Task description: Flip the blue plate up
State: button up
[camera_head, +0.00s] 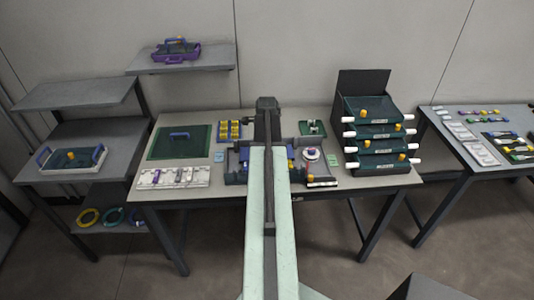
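My pale green arm reaches up the middle of the view over the table, ending in dark parts where my gripper (266,104) is. Its fingers cannot be made out, so I cannot tell if it is open or shut. A dark device with blue parts (244,154) sits on the table under and beside my arm. Blue also shows right of the arm (291,153). Either may belong to the blue plate; the arm covers the middle, so its outline and tilt are unclear.
The grey table (222,193) holds a green mat (165,143), a white tray (173,178), yellow blocks (229,130) and a white round piece (311,155). A dark drawer rack (374,130) stands at the right, its white handles sticking out. Shelves and a side table flank it.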

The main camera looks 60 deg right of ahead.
jog(key=shift+r, duration=0.1)
grip_shut()
dwell(1.2)
